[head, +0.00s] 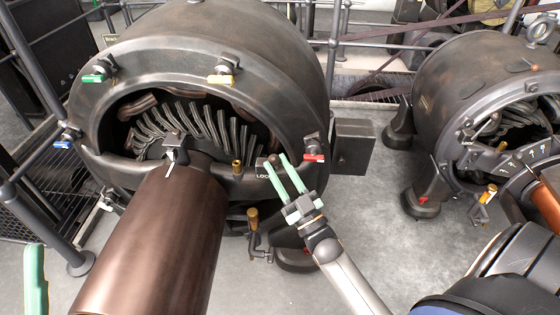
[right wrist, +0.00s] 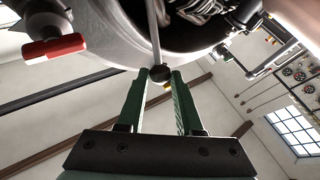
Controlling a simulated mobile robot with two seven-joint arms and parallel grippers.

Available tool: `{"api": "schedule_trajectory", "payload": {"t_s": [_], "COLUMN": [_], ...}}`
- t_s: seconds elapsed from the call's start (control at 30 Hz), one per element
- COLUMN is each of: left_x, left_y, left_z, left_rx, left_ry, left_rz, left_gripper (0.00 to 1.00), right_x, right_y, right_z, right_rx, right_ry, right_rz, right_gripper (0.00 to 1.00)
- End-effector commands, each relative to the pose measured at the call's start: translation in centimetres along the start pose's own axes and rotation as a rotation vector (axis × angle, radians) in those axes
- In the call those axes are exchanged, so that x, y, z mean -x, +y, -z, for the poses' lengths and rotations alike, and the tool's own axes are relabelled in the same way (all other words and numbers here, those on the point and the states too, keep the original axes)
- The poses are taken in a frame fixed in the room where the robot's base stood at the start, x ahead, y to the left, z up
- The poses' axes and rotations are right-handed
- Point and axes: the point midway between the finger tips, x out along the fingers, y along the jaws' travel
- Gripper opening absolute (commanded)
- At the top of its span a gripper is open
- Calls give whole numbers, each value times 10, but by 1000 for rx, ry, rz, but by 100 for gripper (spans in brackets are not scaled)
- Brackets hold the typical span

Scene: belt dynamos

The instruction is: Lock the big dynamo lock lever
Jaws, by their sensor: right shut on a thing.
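The big dynamo (head: 285,60) fills the left half of the head view. Its lock lever shows in the right wrist view as a thin grey rod with a dark ball knob (right wrist: 160,73). My right gripper (head: 278,163) is at the lower right of the dynamo's front ring, beside a partly hidden "LOCK" label (head: 263,177). Its green fingers, also in the right wrist view (right wrist: 159,82), are shut on the knob. The lever's rod is hard to make out in the head view. Part of my left gripper (head: 36,280), a green finger, shows at the lower left edge, away from the dynamo.
A brown cylinder (head: 150,245) sticks out from the dynamo's front. A brass-topped crank (head: 253,225) stands below. A smaller dynamo (head: 455,85) is at right; grey floor lies between.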

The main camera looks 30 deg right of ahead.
Motion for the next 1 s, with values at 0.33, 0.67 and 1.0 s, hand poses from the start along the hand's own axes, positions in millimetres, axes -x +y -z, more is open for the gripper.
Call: {"api": "schedule_trajectory", "payload": {"t_s": [0.33,0.67,1.0], "left_x": [-1,-1,-1], "left_y": [-1,-2,-2], "left_z": [1,1,1], "left_rx": [-6,-6,-6], "left_ry": [4,4,4], "left_rz": [0,7,9], "left_gripper": [50,50,50], "right_x": [19,23,23], "right_y": [-11,-13,-12], "right_z": [-16,-19,-19], "right_rx": [-4,-2,-2], "right_ry": [-28,-29,-27], "right_rz": [4,4,3], "right_gripper": [0,0,37]}}
